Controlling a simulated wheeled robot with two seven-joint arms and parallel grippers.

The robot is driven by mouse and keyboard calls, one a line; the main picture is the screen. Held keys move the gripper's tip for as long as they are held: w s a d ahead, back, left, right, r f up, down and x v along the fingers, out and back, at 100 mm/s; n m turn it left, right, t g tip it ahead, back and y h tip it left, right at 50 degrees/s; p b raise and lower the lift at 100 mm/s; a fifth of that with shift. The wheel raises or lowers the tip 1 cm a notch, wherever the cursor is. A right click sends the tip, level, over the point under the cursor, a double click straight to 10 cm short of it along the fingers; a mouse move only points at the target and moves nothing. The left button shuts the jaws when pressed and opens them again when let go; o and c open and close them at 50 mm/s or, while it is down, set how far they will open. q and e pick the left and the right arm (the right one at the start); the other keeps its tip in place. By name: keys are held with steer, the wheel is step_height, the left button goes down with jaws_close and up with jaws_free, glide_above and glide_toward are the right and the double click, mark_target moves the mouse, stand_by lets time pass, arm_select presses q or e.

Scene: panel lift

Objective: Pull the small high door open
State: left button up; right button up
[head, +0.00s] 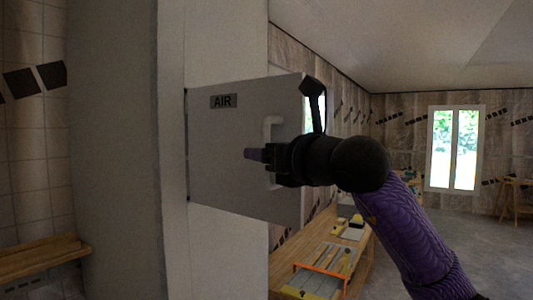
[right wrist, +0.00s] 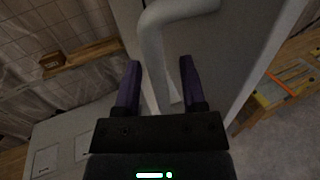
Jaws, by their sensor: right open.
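The small high door (head: 230,130) is a grey panel marked "AIR" in the head view. Its right edge stands nearer to me than its left edge and juts past the wall corner, so it looks partly open. Its pale bent handle (head: 269,125) is near the right edge, partly hidden by my gripper. My right gripper (head: 256,154) is at the handle. In the right wrist view my right gripper (right wrist: 160,75) has its two purple fingers apart, and the handle (right wrist: 152,45) runs down between them. I cannot tell whether either finger touches it. My left gripper is not in view.
A pale wall post (head: 172,150) stands left of the door. A wooden bench (head: 340,250) with an orange-framed item lies below right. A wooden shelf (head: 40,255) is at lower left. Open floor (head: 480,240) and a bright window (head: 455,150) are at the right.

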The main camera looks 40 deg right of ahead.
steer(key=shift+s, duration=0.15)
steer(key=s+a+b, duration=0.1)
steer(key=s+b, duration=0.3)
steer(key=s, duration=0.5)
steer(key=shift+s+b, duration=0.3)
steer(key=shift+b, duration=0.1)
steer(key=shift+a, duration=0.1)
